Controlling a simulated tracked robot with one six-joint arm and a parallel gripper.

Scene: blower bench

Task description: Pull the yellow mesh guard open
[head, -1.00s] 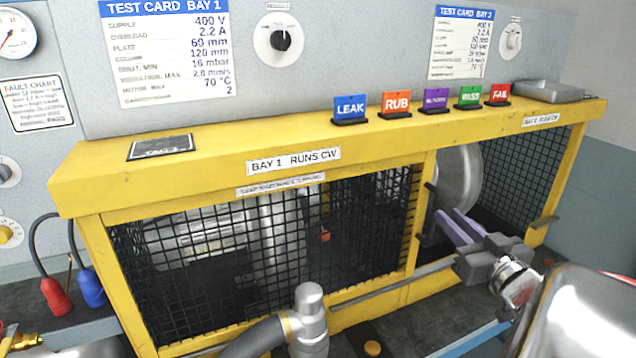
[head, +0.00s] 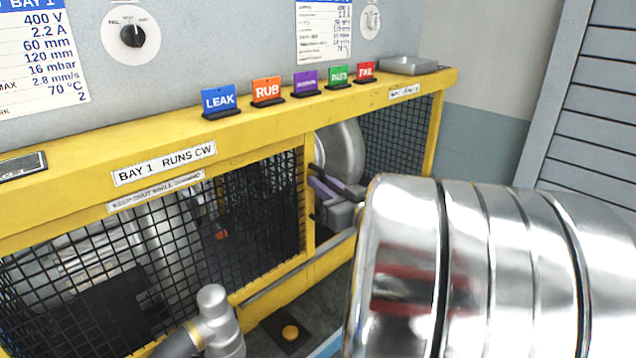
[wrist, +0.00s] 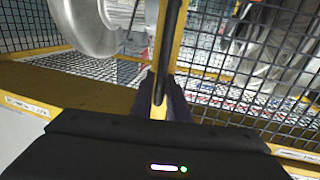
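The yellow mesh guard, a yellow frame with black mesh (head: 265,195), spans the left bay in the head view; its right edge meets a yellow post. My gripper (head: 322,183), with purple fingers, is at the right of this post, partly hidden by my shiny arm link. In the wrist view, my gripper (wrist: 160,100) has its fingers on either side of a thin black bar (wrist: 170,45) that runs in front of a yellow strip. Whether the fingers press on the bar is not clear. The guard looks closed in the head view.
Coloured tags stand on the yellow top ledge (head: 240,122), with a grey tray (head: 408,65) at its right end. A pale round housing (head: 340,150) sits behind my fingers.

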